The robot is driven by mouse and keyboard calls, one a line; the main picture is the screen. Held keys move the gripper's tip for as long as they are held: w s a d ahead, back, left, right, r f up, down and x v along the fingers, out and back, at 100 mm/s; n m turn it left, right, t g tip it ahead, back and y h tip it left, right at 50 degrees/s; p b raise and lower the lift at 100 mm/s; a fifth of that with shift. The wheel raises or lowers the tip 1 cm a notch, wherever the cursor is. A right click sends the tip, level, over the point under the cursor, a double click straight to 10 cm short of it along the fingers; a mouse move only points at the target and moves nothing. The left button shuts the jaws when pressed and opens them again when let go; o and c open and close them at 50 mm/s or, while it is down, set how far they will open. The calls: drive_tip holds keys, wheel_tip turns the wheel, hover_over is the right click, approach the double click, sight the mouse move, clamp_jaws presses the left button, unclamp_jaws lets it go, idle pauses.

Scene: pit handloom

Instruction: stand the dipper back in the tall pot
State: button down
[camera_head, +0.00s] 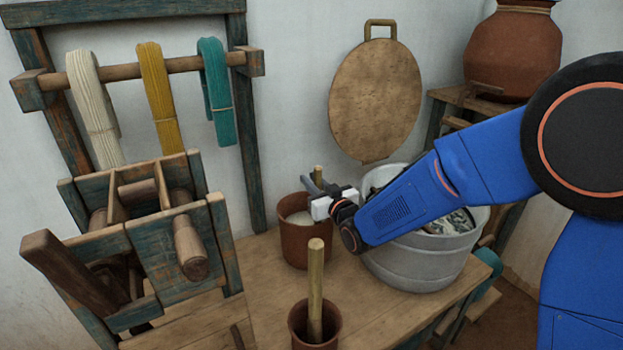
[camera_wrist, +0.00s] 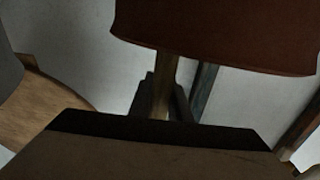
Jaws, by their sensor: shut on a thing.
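A brown pot (camera_head: 302,247) with pale contents stands on the bench in the head view, left of the metal tub. A brown pot, apparently the same, fills the top of the wrist view (camera_wrist: 215,38). My gripper (camera_head: 317,187) is above its right rim, shut on a wooden handle (camera_head: 318,173), which I take for the dipper's. The handle also shows in the wrist view (camera_wrist: 163,88), running up to the pot's edge. The dipper's lower end is hidden; I cannot tell its depth. A smaller-looking brown pot (camera_head: 328,322) in front holds an upright wooden stick (camera_head: 316,280).
A grey metal tub (camera_head: 418,264) with cloth-like contents stands right of the pot, under my arm. The wooden loom frame (camera_head: 165,265) is at left, with yarn hanks (camera_head: 157,90) above. A round board (camera_head: 375,100) hangs behind. Bare bench (camera_head: 262,262) lies left of the pots.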

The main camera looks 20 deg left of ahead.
drive_tip(key=c, duration=1.6)
unclamp_jaws()
drive_tip(key=shift+o, duration=0.2)
